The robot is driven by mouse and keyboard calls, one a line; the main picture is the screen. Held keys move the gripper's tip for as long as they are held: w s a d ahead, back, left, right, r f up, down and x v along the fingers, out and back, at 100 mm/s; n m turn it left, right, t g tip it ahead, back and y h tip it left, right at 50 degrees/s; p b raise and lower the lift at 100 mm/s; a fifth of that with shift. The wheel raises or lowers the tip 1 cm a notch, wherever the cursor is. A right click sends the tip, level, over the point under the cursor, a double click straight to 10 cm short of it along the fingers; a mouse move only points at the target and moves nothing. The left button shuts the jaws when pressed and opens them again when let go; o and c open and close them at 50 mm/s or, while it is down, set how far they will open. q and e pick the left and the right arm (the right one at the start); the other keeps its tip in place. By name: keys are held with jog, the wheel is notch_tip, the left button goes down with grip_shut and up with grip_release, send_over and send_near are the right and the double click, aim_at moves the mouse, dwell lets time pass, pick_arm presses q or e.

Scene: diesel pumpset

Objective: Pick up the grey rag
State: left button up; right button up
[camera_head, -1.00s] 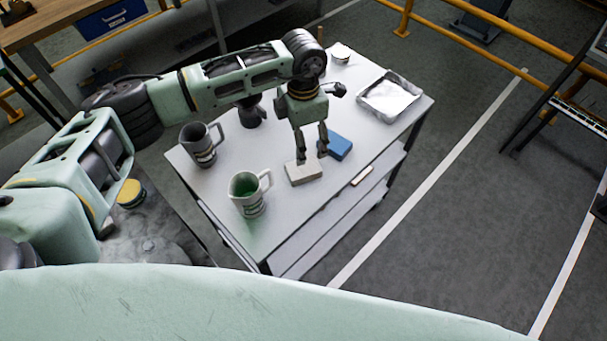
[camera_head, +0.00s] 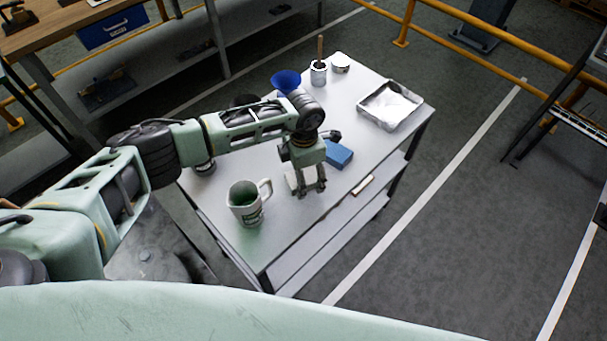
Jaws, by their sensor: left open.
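My right gripper is not in view.
A blue folded block (camera_head: 339,154) lies just behind the gripper. A mug with green contents (camera_head: 245,203) stands to the left. A blue funnel (camera_head: 286,80), a can with a brush (camera_head: 319,73) and a metal tray (camera_head: 391,105) are further back.

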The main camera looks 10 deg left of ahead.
pick_arm(q)
jog(key=shift+f, duration=0.45)
jog(key=c, duration=1.3)
jog(key=shift+r, duration=0.1)
